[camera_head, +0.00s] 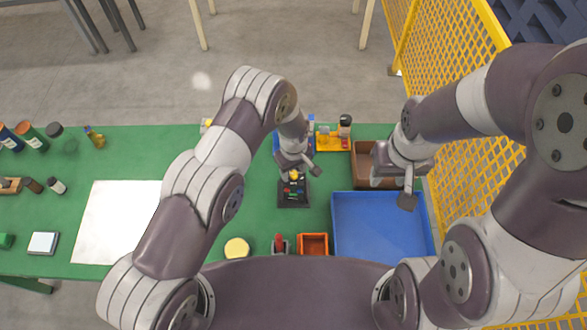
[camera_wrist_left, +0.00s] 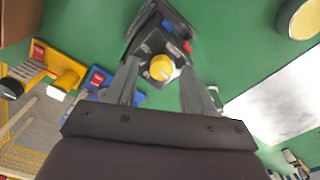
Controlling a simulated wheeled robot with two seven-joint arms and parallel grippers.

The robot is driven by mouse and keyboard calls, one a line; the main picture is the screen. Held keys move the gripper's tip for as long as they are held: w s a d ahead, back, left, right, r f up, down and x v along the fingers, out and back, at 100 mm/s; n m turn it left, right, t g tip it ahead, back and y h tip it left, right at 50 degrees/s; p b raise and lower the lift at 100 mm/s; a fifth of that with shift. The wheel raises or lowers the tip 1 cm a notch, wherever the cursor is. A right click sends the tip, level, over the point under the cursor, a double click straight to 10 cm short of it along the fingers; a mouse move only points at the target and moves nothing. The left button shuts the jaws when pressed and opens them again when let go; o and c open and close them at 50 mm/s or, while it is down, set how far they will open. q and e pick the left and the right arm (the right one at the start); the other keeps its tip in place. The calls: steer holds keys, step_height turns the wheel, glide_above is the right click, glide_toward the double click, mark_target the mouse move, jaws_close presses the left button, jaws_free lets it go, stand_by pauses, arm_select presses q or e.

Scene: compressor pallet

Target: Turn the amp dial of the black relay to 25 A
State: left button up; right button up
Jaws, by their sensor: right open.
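The black relay (camera_head: 293,194) lies on the green table in front of my left gripper (camera_head: 294,168) in the head view. Its round yellow dial (camera_wrist_left: 161,67) shows in the left wrist view, between my left fingers (camera_wrist_left: 158,80). The fingers are apart, with a gap on each side of the dial. I cannot read the dial's setting. Red and blue parts sit on the relay's face. My right gripper (camera_head: 407,196) is open above the blue tray (camera_head: 372,222) and its fingertips are hard to see.
A brown bin (camera_head: 362,166) and a yellow fixture (camera_head: 328,140) stand behind the tray. An orange-red box (camera_head: 313,243) and a yellow round thing (camera_head: 237,248) are at the near edge. A white sheet (camera_head: 115,222) lies left. Yellow mesh fencing (camera_head: 455,60) stands at right.

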mark_target(293, 173)
arm_select(q)
steer(key=shift+r, duration=0.3)
step_height(293, 173, up, 12)
steer(key=b, duration=0.5)
steer(key=shift+a, duration=0.1)
